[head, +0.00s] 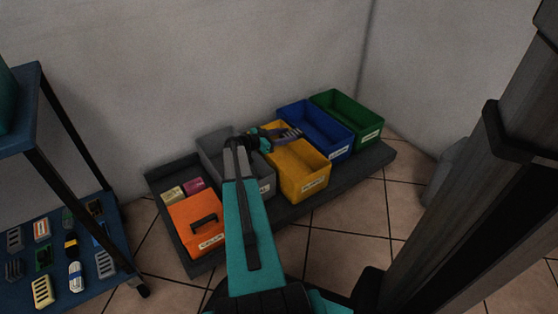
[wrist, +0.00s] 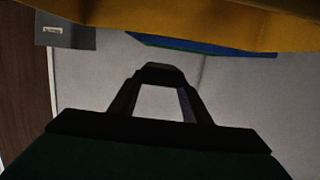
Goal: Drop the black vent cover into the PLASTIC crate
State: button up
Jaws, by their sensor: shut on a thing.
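My gripper (head: 274,134) is above the far end of the yellow crate (head: 304,184), near the blue crate's left side. It is shut on a dark slatted piece (head: 291,132), which looks like the black vent cover. In the wrist view, my gripper's two dark fingers (wrist: 158,73) converge; what they hold is hard to make out there. The crate labels are too small to read surely, so I cannot tell which is PLASTIC. The yellow crate's inside is partly hidden by my gripper.
My arm hides part of the grey crate. A blue shelf (head: 52,290) with several small parts stands left. Walls are close behind.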

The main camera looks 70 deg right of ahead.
jog(key=shift+w, duration=0.1)
dwell(0.3)
notch_tip(320, 180, down, 6)
jog(key=p, duration=0.1)
dwell(0.6)
jog(key=o, duration=1.1)
jog(key=shift+p+v, duration=1.15)
jog(key=shift+v, duration=2.65)
jog(key=shift+r, duration=0.1)
